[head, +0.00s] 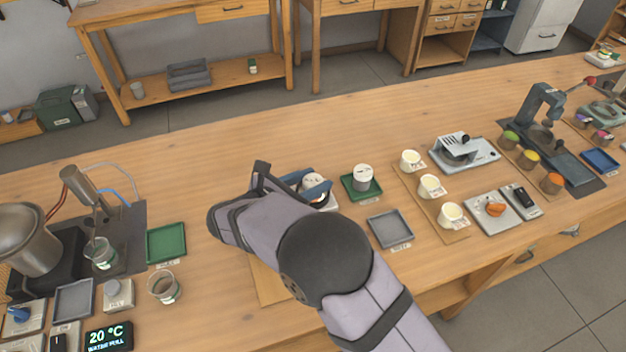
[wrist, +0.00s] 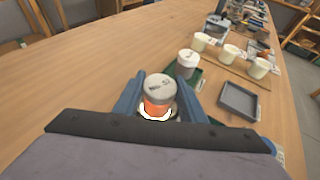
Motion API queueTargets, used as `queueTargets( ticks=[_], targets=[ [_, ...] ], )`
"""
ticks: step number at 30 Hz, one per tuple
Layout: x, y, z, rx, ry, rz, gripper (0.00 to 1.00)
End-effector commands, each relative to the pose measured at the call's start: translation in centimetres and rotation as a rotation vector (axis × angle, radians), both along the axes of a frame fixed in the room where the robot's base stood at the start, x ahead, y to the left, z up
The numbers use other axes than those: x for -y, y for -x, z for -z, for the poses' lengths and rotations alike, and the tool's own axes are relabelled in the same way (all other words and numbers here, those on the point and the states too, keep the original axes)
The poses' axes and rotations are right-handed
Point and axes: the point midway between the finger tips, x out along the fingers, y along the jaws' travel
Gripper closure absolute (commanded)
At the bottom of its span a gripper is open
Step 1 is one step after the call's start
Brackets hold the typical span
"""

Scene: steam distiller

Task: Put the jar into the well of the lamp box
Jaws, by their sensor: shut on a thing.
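A jar with a pale lid (wrist: 160,84) stands between the two blue fingers of my gripper (wrist: 161,95) in the wrist view. Its body is orange, and a bright white ring shows around its base. In the head view the jar (head: 313,181) is partly hidden by my gripper (head: 308,185), which is shut on it. A pale box (head: 328,204), likely the lamp box, shows only in part beneath the fingers. I cannot tell whether the jar is in the well or just above it.
A second lidded jar (head: 363,175) stands on a green tray (head: 375,191) just right of my gripper. An empty grey tray (head: 390,229) lies nearer. Several cream-filled cups (head: 430,186) stand further right. A green tray (head: 166,243) and glass beaker (head: 164,287) are left. The table behind is clear.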

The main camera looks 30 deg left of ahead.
Motion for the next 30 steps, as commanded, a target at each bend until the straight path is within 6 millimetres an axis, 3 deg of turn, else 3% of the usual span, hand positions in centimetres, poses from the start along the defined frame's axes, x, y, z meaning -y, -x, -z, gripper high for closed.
queueTargets(
  ticks=[3, 4, 6, 19, 30],
  targets=[
    [0.0, 0.0, 0.3, 0.0, 0.0, 0.0, 0.86],
    [0.0, 0.0, 0.3, 0.0, 0.0, 0.0, 0.61],
    [0.0, 0.0, 0.3, 0.0, 0.0, 0.0, 0.44],
    [-0.1, 0.1, -0.2, 0.0, 0.0, -0.001, 0.44],
    [-1.5, 4.9, -2.1, 0.002, -0.002, -0.004, 0.44]
  ],
)
